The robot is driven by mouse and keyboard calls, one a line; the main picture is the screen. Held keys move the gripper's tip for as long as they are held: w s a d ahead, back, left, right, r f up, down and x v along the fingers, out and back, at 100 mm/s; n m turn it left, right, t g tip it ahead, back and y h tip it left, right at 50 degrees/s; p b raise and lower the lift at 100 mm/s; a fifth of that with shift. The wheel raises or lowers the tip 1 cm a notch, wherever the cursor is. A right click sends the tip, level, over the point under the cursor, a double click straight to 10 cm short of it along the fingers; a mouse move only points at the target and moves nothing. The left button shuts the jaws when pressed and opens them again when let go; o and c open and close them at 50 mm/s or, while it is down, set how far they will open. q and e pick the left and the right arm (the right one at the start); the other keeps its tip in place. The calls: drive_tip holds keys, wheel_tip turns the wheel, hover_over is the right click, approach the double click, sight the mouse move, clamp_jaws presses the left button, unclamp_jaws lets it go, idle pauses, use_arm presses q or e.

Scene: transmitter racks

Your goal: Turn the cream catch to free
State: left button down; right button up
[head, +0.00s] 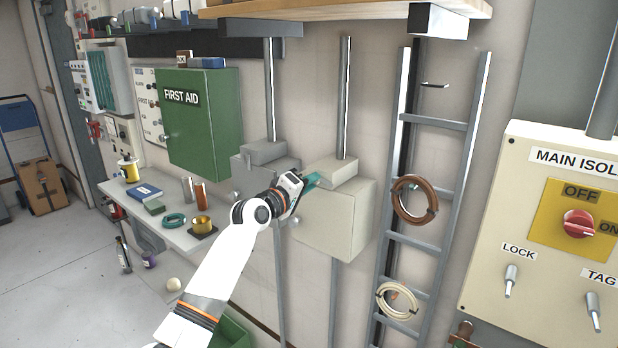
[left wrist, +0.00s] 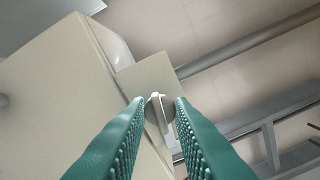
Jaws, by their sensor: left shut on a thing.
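The cream box (head: 335,222) is fixed on the wall at the middle of the head view, with a metal conduit rising from its top. Its cream catch (left wrist: 158,106) shows in the left wrist view as a small pale lever on a round base, between the teal fingertips. The lever runs nearly upright in that picture, slightly tilted. My left gripper (head: 311,181) reaches the upper part of the box and is shut on the catch. In the head view the gripper hides the catch. My right gripper is not in view.
A grey box (head: 262,155) is just left of the cream box. A green first aid cabinet (head: 203,125) hangs further left, above a shelf (head: 120,190) with small items. A ladder (head: 437,180) with hanging coils and an isolator panel (head: 515,190) are on the right.

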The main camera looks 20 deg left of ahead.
use_arm(q)
drive_tip(key=shift+n+p, duration=0.55)
drive_tip(key=shift+n, duration=0.45)
drive_tip(key=c, duration=1.3)
unclamp_jaws()
drive_tip(key=shift+o, duration=0.2)
drive_tip(key=b+v, duration=0.3)
drive_tip(key=v, duration=0.9)
drive_tip(key=shift+b, duration=0.3)
